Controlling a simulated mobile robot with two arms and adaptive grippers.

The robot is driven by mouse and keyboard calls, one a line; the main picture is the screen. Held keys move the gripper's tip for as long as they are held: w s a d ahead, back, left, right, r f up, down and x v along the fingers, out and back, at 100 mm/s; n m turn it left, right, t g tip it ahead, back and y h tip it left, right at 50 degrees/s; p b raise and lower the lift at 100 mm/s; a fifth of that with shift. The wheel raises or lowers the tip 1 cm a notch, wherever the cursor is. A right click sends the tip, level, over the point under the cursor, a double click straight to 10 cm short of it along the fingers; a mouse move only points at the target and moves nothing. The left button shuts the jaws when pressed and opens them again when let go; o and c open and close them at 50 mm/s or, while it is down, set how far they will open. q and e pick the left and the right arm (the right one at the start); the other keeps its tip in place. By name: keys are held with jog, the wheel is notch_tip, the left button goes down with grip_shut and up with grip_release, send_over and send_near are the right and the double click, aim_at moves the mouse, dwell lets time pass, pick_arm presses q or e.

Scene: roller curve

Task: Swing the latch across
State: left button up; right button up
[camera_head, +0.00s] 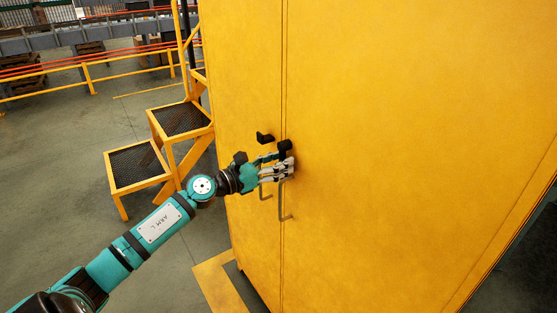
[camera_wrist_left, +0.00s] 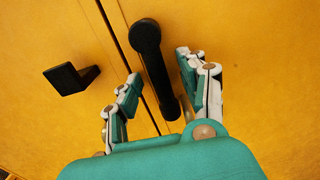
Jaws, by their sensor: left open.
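The black latch (camera_wrist_left: 154,65) is a bar with a round pivot end on the yellow cabinet's right door, just right of the door seam. In the left wrist view it hangs down between the open fingers of my left gripper (camera_wrist_left: 160,88), without clear contact. A black catch (camera_wrist_left: 72,78) sticks out of the left door. In the head view the catch (camera_head: 265,138) is left of the seam and the latch's pivot end (camera_head: 285,146) shows just above my left gripper (camera_head: 290,168), whose fingers hide the rest. My right gripper is not in view.
The yellow cabinet (camera_head: 400,120) fills the right side. Two metal door handles (camera_head: 284,205) hang below the gripper. Yellow steps (camera_head: 140,165) with dark treads stand left of the cabinet. Open grey floor (camera_head: 70,150) and yellow railings (camera_head: 90,78) lie further left.

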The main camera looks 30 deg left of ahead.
pick_arm(q)
grip_shut()
dwell(0.5)
